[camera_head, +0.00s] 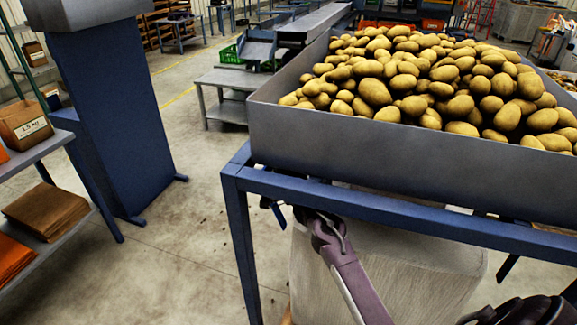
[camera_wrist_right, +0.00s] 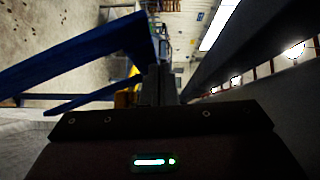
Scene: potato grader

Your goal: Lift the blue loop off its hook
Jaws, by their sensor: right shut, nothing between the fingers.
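I cannot make out the blue loop or its hook for certain in either view. A small dark blue piece (camera_head: 279,214) shows just under the corner of the blue frame, too small to identify. My right gripper (camera_head: 268,204) is beside it, just below the front rail, partly hidden by its own wrist. In the right wrist view my right gripper's fingers (camera_wrist_right: 159,85) are together, with nothing seen between them. My left gripper is not in view.
A grey hopper (camera_head: 380,155) full of potatoes (camera_head: 430,80) stands on the blue frame (camera_head: 400,218). A pale block-like bin (camera_head: 420,265) is under it. A blue column (camera_head: 115,110) and shelves with paper bags (camera_head: 48,210) are at left.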

